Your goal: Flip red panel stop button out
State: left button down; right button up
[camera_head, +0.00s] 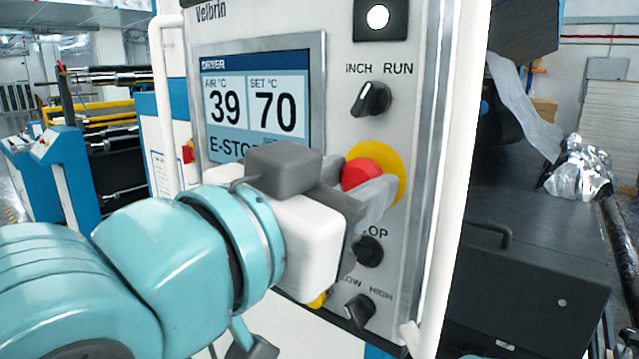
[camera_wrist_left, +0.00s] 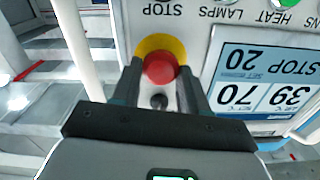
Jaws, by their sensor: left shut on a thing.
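The red stop button (camera_head: 362,174) sits on a yellow round backing (camera_head: 392,163) on the light grey control panel (camera_head: 420,110). In the wrist view the red button (camera_wrist_left: 160,68) shows between the two fingers, with the yellow backing behind it. My left gripper (camera_head: 372,190) comes in from the left and is shut on the button, one finger across its lower right side. The fingers of my left gripper also show in the wrist view (camera_wrist_left: 161,84), one on each side of the button. Part of the button is hidden behind the gripper. My right gripper is not in view.
An INCH/RUN selector knob (camera_head: 371,99) is above the button, and dark knobs (camera_head: 369,250) are below. A screen (camera_head: 262,100) reads 39, 70 and partly E-STOP. White vertical rails (camera_head: 168,100) flank the panel. A dark machine (camera_head: 540,230) stands at right.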

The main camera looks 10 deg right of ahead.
pick_arm(q)
jog(key=shift+s+a+f, duration=0.15)
jog(key=shift+a, duration=0.15)
jog(key=c, duration=0.6)
grip_release()
jog(key=shift+s+a, duration=0.1)
jog(key=shift+o, duration=0.2)
jog(key=shift+s+a, duration=0.15)
jog(key=shift+a, duration=0.05)
jog(key=shift+d, duration=0.2)
jog(key=b+v, duration=0.5)
jog(key=v, duration=1.1)
jog(key=shift+a, duration=0.3)
jog(key=shift+s, duration=0.15)
